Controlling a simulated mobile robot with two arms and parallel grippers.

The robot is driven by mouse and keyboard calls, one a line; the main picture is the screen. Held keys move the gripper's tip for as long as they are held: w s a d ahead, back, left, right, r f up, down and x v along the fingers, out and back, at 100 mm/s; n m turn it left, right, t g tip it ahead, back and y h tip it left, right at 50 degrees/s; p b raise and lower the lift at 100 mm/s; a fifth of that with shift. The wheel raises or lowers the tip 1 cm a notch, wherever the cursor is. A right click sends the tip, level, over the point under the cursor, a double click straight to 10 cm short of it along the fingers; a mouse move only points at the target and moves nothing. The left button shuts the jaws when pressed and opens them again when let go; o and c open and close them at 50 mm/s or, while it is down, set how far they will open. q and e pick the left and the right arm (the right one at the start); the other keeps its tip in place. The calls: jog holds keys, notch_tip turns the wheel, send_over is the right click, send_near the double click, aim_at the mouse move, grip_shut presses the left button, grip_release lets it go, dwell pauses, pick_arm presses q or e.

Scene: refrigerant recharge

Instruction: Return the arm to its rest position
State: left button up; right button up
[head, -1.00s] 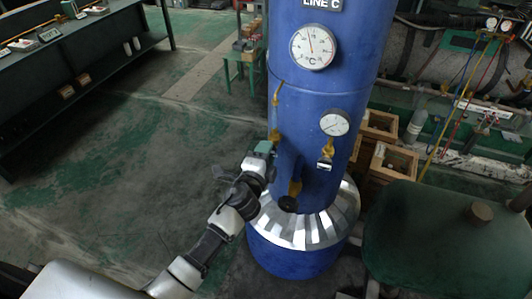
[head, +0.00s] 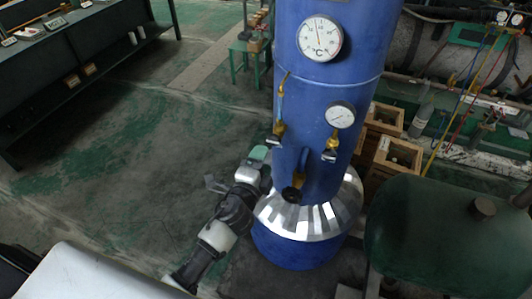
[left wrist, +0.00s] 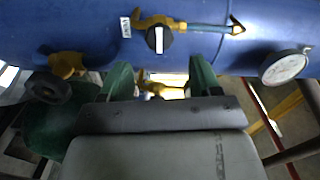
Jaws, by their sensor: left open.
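My left arm comes in from the lower left in the head view. Its green-fingered gripper (head: 260,154) is beside the left side of the blue tank (head: 328,95), below a small brass valve (head: 279,130). In the left wrist view the two green fingers of my left gripper (left wrist: 160,82) are spread apart. No held object shows between them. Beyond them are the blue tank wall (left wrist: 215,25), a brass valve with a black-and-white knob (left wrist: 159,39) and a white gauge (left wrist: 285,67). My right gripper is not in view.
A dark green rounded tank (head: 430,235) stands at the lower right. Wooden crates (head: 385,120) are behind the blue tank. A dark workbench (head: 85,45) is at the upper left. The floor (head: 140,150) between bench and tank is clear.

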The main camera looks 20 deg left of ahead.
pick_arm(q)
jog(key=shift+s, duration=0.3)
jog(key=s+a+f+n+g+b, duration=0.1)
jog(key=s+f+n+g, duration=0.2)
jog(key=f, duration=0.8)
jog(key=s+a+f+n+g+b, duration=0.15)
jog(key=s+f, duration=0.25)
jog(key=f, duration=0.7)
jog(key=s+f+n+g+b, duration=0.2)
jog(key=s+f+g, duration=0.2)
jog(key=f, duration=0.7)
jog(key=s+a+f+n+g+b, duration=0.1)
jog(key=s+f+n+g, duration=0.1)
jog(key=s+f, duration=0.5)
jog(key=s+a+f+n+g+b, duration=0.1)
jog(key=s+f+n+g, duration=0.2)
jog(key=s+f, duration=0.5)
jog(key=s+a+f+n+g+b, duration=0.1)
jog(key=s+f, duration=0.7)
jog(key=s, duration=1)
jog(key=shift+a+n+g+y+b, duration=0.3)
jog(key=shift+n+g+b, duration=0.2)
jog(key=shift+n+g, duration=0.6)
jog(key=shift+o, duration=0.5)
